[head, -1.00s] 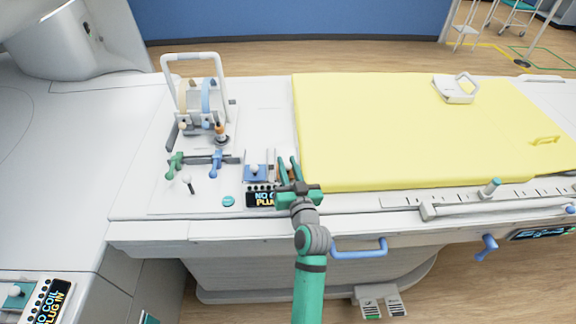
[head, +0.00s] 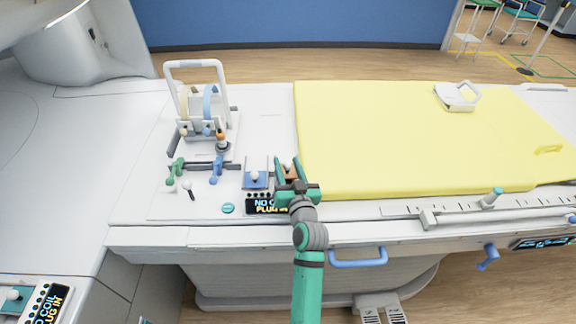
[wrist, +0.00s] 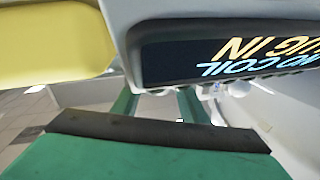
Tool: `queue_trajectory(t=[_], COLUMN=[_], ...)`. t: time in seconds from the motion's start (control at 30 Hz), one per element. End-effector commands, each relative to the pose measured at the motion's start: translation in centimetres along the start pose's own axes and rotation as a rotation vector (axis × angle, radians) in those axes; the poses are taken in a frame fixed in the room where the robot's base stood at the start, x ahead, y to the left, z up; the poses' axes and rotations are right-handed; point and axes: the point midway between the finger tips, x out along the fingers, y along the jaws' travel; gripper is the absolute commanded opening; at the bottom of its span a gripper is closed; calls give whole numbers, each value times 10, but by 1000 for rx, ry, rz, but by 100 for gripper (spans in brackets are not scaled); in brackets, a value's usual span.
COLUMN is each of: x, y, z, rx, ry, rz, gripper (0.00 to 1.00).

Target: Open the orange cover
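The orange cover (head: 288,170) is a small orange-brown piece on the white panel, just right of a blue cover. My gripper (head: 288,163) is over it, and its green fingers and body hide much of it. The fingers stand apart, one on each side of the orange patch in the head view. I cannot tell whether they touch it. In the wrist view my gripper (wrist: 158,98) also shows its two fingers apart, and the orange cover cannot be made out there.
The blue cover (head: 256,178) with a white knob sits close left, above a "NO COIL PLUG IN" display (head: 265,206). The yellow mattress (head: 420,140) is close right. Levers and a white-handled coil holder (head: 197,68) stand further left. A blue handle (head: 358,258) is at the front edge.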

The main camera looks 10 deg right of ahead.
Motion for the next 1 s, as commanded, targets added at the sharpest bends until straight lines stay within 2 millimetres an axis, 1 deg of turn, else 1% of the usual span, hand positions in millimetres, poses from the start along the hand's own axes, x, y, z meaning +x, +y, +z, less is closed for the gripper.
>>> queue_trajectory(t=[0.13,0.23,0.6,0.7,0.83,1.0], x=[-4,-14,-81,-94,-105,-109], y=[0,0,1,1,1,1], z=[0,0,1,1,0,0], rx=[1,1,0,2,0,0], ry=[0,0,-1,-1,0,1], rz=[0,1,3,1,2,1], gripper=[39,39,39,39,39,39])
